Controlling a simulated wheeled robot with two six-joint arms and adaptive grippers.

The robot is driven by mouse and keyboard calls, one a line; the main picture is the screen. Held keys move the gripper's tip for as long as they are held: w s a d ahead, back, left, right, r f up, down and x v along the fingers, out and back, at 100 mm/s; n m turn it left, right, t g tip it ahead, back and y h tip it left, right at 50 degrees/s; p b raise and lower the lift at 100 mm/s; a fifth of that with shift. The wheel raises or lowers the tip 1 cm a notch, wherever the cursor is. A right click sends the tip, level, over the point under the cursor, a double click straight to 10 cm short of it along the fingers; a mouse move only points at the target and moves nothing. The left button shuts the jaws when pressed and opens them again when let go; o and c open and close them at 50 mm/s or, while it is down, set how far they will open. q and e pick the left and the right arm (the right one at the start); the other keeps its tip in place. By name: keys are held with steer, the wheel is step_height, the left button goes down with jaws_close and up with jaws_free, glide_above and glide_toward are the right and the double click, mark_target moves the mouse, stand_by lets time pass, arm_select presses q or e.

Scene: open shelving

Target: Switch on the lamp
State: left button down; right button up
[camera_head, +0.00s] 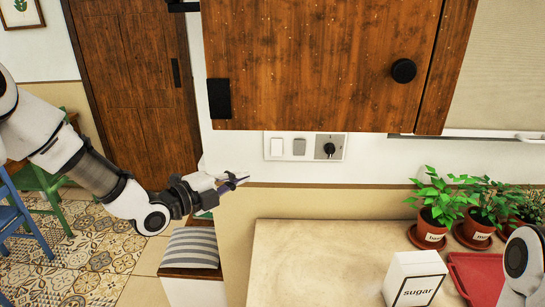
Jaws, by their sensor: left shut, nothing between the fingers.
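A wall switch panel (305,146) is on the wall below the wooden cabinet. It has a white rocker switch (277,147), a grey rocker switch (299,146) and a black rotary knob (329,149). No lamp shows in this view. My left gripper (240,180) is shut and empty, below and to the left of the panel, apart from it. Its fingers point to the right. Part of my right arm shows at the lower right edge; its gripper is out of view.
The wooden cabinet (310,60) hangs above the panel. The counter (300,255) below is mostly clear at its left. A sugar box (414,279), a red tray (478,277) and potted plants (437,203) stand at the right. A striped cushion (191,247) lies at the lower left.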

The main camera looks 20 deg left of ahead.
arm_select(q)
steer(key=p, duration=0.3)
glide_toward(282, 155)
steer(key=w+d, duration=0.1)
steer(key=d, duration=0.3)
steer(key=w, duration=0.2)
steer(key=w+a+p, duration=0.1)
steer(key=w, duration=0.1)
steer(key=shift+w+a+f, duration=0.15)
steer(key=shift+a+f, duration=0.05)
steer(key=shift+d, duration=0.1)
